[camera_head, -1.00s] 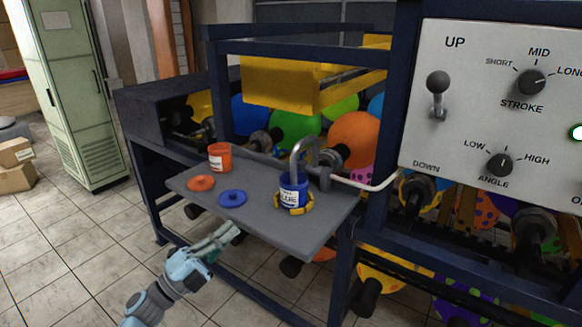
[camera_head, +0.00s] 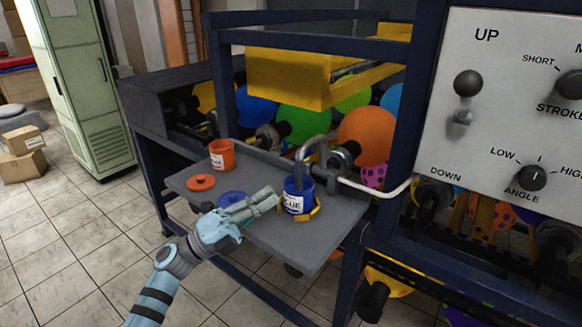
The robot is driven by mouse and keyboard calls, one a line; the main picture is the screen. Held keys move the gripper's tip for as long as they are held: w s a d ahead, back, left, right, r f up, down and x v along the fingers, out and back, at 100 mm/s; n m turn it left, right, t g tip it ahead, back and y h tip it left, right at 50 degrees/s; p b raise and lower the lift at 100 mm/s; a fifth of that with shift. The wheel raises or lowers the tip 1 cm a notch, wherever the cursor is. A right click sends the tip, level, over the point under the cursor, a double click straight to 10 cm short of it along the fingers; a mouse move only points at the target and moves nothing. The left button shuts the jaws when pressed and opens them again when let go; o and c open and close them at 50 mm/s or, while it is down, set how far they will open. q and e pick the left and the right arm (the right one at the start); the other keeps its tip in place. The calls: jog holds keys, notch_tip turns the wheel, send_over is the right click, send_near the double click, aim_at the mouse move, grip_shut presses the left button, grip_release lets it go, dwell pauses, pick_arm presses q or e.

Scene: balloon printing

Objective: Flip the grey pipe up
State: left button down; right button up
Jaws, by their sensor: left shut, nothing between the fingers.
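The grey pipe (camera_head: 313,140) is a hooked tube above the grey shelf (camera_head: 320,240) of the machine. Its bent end points down into the blue pot (camera_head: 297,196), which has a white label and stands in a yellow holder (camera_head: 316,211). My left gripper (camera_head: 272,194) is shut and empty. It is over the shelf, just left of the blue pot, with its fingers pointing toward it; I cannot tell if they touch. The gripper partly covers the blue lid (camera_head: 232,198). My right gripper is not in view.
An orange pot (camera_head: 221,154) and an orange lid (camera_head: 201,181) are on the shelf's left side. A white rod (camera_head: 378,190) runs right from the pipe's base. The control panel (camera_head: 470,140) stands at right. Balloons (camera_head: 366,136) fill the machine behind.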

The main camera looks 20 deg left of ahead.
pick_arm(q)
jog(key=w+d+r, duration=0.3)
jog(key=w+r, duration=0.1)
jog(key=w, duration=0.2)
jog(key=shift+d+r+p, duration=0.15)
jog(key=shift+d+p, duration=0.15)
